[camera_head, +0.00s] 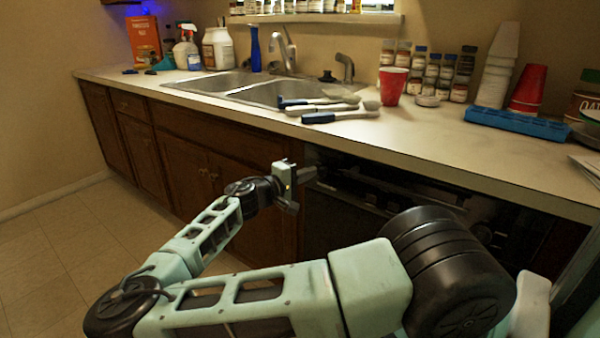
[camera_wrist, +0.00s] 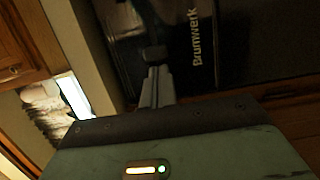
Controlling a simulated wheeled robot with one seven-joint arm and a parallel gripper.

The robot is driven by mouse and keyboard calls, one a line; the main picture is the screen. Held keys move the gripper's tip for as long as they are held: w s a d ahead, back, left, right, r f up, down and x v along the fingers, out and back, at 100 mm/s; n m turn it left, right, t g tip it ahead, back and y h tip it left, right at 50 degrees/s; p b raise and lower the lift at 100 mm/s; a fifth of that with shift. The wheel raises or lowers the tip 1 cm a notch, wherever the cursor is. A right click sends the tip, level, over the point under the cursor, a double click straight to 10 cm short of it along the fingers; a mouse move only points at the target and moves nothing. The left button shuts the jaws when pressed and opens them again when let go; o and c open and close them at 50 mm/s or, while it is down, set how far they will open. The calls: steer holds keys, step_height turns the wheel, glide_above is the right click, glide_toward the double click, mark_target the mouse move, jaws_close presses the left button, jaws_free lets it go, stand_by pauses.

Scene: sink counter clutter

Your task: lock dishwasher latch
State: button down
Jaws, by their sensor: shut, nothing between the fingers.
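The dishwasher (camera_head: 345,215) is a dark unit under the counter, right of the brown cabinets. In the wrist view its black front (camera_wrist: 235,50) bears the name "Brumwerk". My gripper (camera_head: 306,174) is at the upper left part of the dishwasher, below the counter edge. In the wrist view my gripper (camera_wrist: 154,60) is shut and empty, with its tips in front of the black front; I cannot tell whether they touch it. I cannot make out the latch in either view; the area is dark and partly hidden by my arm.
The counter (camera_head: 470,160) overhangs just above my gripper. It holds a sink (camera_head: 250,88), brushes, a red cup (camera_head: 392,86), spice jars and a blue tray (camera_head: 518,124). Brown cabinets (camera_head: 190,165) stand to the left. The tiled floor (camera_head: 70,250) at left is clear.

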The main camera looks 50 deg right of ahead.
mark_target(332, 173)
steer(key=shift+s, duration=0.15)
steer(key=s+p, duration=0.1)
steer(key=s, duration=0.2)
steer(key=shift+s+d+r, duration=0.1)
steer(key=shift+s+d, duration=0.05)
steer(key=shift+s, duration=0.25)
